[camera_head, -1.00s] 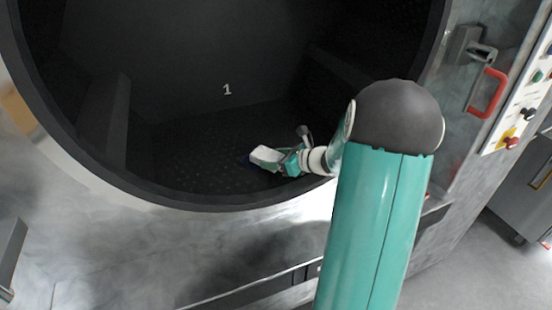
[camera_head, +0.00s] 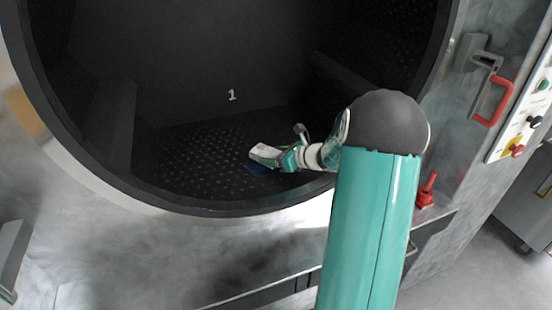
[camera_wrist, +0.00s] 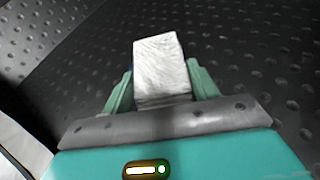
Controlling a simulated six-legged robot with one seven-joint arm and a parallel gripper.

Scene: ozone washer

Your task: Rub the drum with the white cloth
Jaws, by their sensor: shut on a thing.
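The drum (camera_head: 190,178) is a large dark round opening with a dimpled inner wall and a "1" marked at its back. My gripper (camera_head: 268,157) is inside the drum's lower part, a little above or at its dimpled floor. It is shut on the white cloth (camera_wrist: 162,68), which looks like a folded white block between the two green fingers in the wrist view. The cloth also shows in the head view (camera_head: 264,150). Dimpled drum surface (camera_wrist: 250,60) surrounds the cloth in the wrist view. Whether the cloth touches the drum is hard to tell.
The drum's round rim (camera_head: 150,199) lies under my forearm. A red handle (camera_head: 492,101) and a control panel (camera_head: 524,120) are on the right of the machine front. A red lever (camera_head: 427,190) stands below them. The drum's left inside is free.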

